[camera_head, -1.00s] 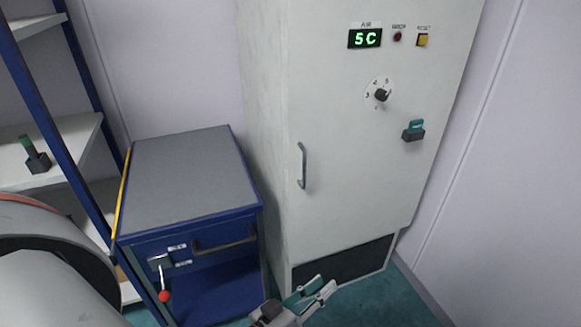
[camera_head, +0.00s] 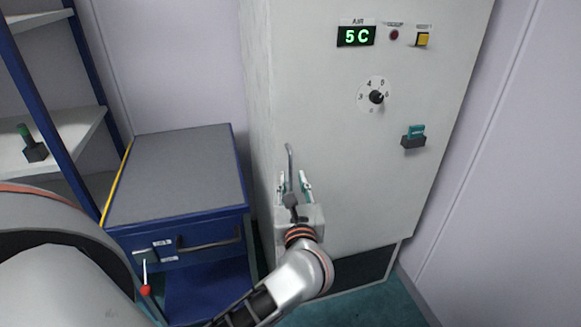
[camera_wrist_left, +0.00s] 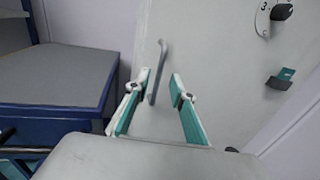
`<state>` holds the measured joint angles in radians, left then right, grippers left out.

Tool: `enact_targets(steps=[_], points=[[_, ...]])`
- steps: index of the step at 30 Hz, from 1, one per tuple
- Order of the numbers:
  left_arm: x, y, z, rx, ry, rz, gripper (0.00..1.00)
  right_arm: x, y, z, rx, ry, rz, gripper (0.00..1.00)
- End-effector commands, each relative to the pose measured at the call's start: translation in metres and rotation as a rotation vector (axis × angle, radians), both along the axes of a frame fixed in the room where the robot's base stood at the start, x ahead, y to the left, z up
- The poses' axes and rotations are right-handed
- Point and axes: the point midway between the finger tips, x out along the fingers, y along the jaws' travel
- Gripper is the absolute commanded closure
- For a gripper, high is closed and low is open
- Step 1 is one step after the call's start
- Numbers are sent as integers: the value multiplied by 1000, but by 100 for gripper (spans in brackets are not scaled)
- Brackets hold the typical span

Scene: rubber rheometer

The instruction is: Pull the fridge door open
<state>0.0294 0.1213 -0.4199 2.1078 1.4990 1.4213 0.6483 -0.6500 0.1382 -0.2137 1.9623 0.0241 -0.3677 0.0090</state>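The fridge (camera_head: 330,130) is a tall white cabinet with a closed door. Its grey vertical bar handle (camera_head: 290,160) is at the door's left side, and its lower part is hidden by my gripper. My left gripper (camera_head: 293,183) is open at the handle, with teal-lined fingers pointing up toward the door. In the left wrist view the handle (camera_wrist_left: 161,58) shows between the two open fingers (camera_wrist_left: 160,78), closer to the left one. I cannot tell whether a finger touches it. My right gripper is not in view.
A blue drawer cabinet (camera_head: 175,175) with a grey top and a red-knobbed lever (camera_head: 145,290) stands left of the fridge. A blue-framed shelf (camera_head: 60,130) is at the far left. The fridge front carries a dial (camera_head: 376,97) and a teal latch (camera_head: 414,137). A wall is at right.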

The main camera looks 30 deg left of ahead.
Motion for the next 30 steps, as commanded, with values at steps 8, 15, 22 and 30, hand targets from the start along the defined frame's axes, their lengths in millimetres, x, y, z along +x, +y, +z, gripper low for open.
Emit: enact_targets(steps=[8, 15, 22, 30], points=[[34, 28, 3, 7, -2, 2, 76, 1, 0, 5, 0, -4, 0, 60], [47, 38, 2, 6, -1, 1, 76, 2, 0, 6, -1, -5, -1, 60], [48, 39, 1, 6, 0, 1, 76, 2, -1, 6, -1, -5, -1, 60], [48, 39, 1, 6, 0, 1, 100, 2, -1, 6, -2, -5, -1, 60]])
